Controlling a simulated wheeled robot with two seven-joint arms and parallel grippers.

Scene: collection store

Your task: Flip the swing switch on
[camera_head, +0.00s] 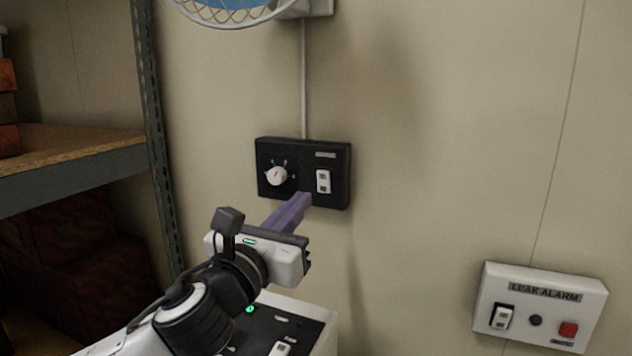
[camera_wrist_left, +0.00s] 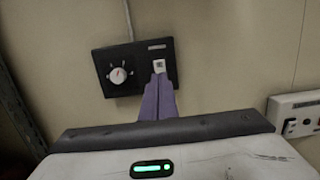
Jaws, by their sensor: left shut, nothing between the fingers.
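A black control box (camera_head: 303,150) is fixed to the wall and carries a white rotary knob (camera_head: 277,176) on its left and a white rocker switch (camera_head: 323,181) on its right. A cable runs up from the box to a fan-like guard. My left gripper (camera_head: 304,199) has purple fingers, shut and empty, just below the rocker switch. In the left wrist view the fingertips (camera_wrist_left: 159,78) overlap the lower part of the switch (camera_wrist_left: 159,66); I cannot tell whether they touch it. The knob (camera_wrist_left: 118,75) is clear of the fingers. My right gripper is not in view.
A white leak alarm box (camera_head: 541,296) with a rocker switch and red button is on the wall at lower right. A metal shelf (camera_head: 75,167) stands at the left. A round wire guard (camera_head: 232,20) is above.

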